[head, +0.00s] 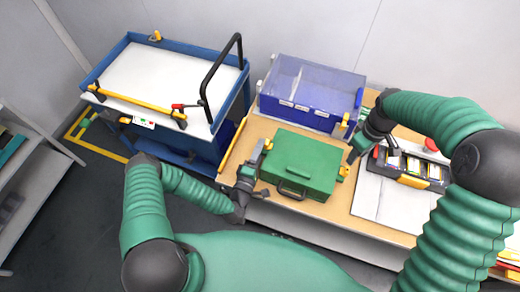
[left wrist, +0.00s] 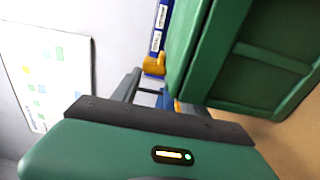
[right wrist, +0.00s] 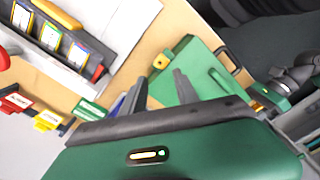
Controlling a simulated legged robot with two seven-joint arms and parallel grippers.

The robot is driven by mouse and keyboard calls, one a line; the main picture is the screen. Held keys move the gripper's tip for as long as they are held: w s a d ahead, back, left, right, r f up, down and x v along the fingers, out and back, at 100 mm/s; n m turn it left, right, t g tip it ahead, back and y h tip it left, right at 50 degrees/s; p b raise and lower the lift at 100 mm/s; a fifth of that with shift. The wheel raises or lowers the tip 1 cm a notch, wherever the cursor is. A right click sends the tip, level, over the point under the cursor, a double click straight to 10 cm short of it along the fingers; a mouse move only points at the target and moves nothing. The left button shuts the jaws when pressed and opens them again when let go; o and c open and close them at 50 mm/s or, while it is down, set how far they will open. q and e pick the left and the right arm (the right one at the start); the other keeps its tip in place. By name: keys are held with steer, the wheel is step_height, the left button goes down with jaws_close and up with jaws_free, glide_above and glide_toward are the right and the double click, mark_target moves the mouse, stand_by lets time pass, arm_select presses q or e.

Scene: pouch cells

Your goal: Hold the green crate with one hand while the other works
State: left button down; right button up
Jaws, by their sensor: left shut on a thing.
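The green crate (head: 302,160) lies closed on the wooden table, with a dark handle on its near side and yellow fittings at its left and right ends. My left gripper (head: 264,148) is shut on the crate's left end; in the left wrist view the crate (left wrist: 190,45) fills the upper right and a yellow fitting (left wrist: 154,63) shows by the fingers. The exact grip is partly hidden. My right gripper (head: 354,156) is open and empty beside the crate's far right corner; the crate also shows beyond its fingers in the right wrist view (right wrist: 192,68).
A blue translucent bin (head: 310,93) stands behind the crate. To the right, a dark tray (head: 410,170) with several pouch-like items lies by a white mat (head: 378,205) and a red button (head: 431,144). A blue cart (head: 165,80) with a black handle stands left.

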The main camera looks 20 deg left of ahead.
steer(key=shift+c, duration=0.3)
steer(key=c, duration=0.5)
steer(key=shift+d+f, duration=0.15)
steer(key=shift+d, duration=0.15)
steer(key=shift+c, duration=1.1)
steer(key=d+f+m+y, duration=0.1)
steer(key=d+m, duration=0.1)
steer(key=s+d+f+m+g+y, duration=0.1)
steer(key=d, duration=0.1)
steer(key=d+f+m+y, duration=0.1)
steer(key=d+m, duration=0.1)
steer(key=d, duration=0.1)
steer(key=shift+s+m+g+y, duration=0.2)
steer(key=shift+m+g+y, duration=0.1)
steer(key=shift+y, duration=0.1)
jaws_close()
steer(key=d+m+t+y, duration=0.2)
steer(key=d+m+y, duration=0.35)
steer(key=d, duration=0.25)
glide_toward(344, 172)
steer(key=shift+w+a+f, duration=0.15)
steer(key=shift+a+f, duration=0.25)
steer(key=shift+f, duration=0.45)
steer(key=shift+w+a+f, duration=0.15)
steer(key=shift+a+f, duration=0.25)
steer(key=shift+f, duration=0.5)
steer(key=shift+w+a+f, duration=0.15)
steer(key=shift+a+f, duration=0.25)
steer(key=shift+f, duration=0.45)
